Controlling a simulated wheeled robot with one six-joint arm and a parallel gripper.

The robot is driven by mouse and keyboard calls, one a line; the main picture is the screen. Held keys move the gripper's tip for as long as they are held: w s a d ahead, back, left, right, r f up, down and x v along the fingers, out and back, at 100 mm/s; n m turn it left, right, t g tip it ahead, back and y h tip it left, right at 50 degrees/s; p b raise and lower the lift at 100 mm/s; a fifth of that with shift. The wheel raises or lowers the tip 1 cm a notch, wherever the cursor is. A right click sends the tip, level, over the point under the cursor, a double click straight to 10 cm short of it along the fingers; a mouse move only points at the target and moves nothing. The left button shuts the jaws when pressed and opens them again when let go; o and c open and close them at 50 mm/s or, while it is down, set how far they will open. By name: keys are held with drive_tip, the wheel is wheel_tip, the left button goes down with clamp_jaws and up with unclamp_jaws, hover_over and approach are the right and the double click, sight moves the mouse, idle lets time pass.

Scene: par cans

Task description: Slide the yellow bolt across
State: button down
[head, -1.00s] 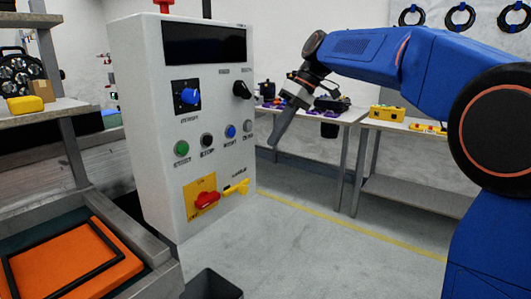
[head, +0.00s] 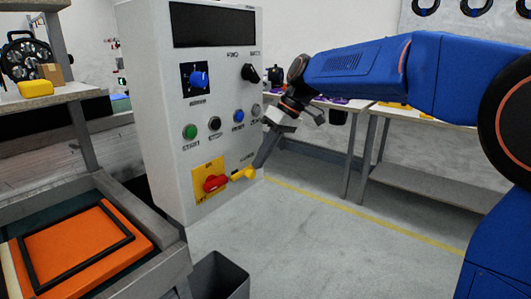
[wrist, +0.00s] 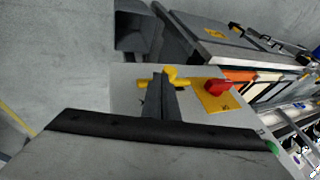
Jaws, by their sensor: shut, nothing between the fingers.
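The yellow bolt (head: 241,174) is on the lower right of the front of a white control box (head: 164,120), beside a red handle (head: 214,183) on a yellow plate. My gripper (head: 257,164) is shut and empty, its tips pointing down and left at the bolt's right end. In the wrist view the bolt (wrist: 181,83) lies crosswise behind the finger tips (wrist: 160,76), with its knob by the tips. The fingers hide the middle of the bolt. I cannot tell whether they touch it.
Above the bolt are several round buttons, a blue knob (head: 198,80) and a black knob (head: 250,72). A grey bin (head: 220,277) stands below the box. An orange case (head: 85,245) lies at left. Open floor is at right, before the benches (head: 430,178).

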sight(248, 173)
idle(0.3)
drive_tip(key=s+a, duration=0.2)
drive_tip(key=s, duration=0.1)
drive_tip(key=shift+s+a, duration=0.2)
drive_tip(key=shift+a, duration=0.15)
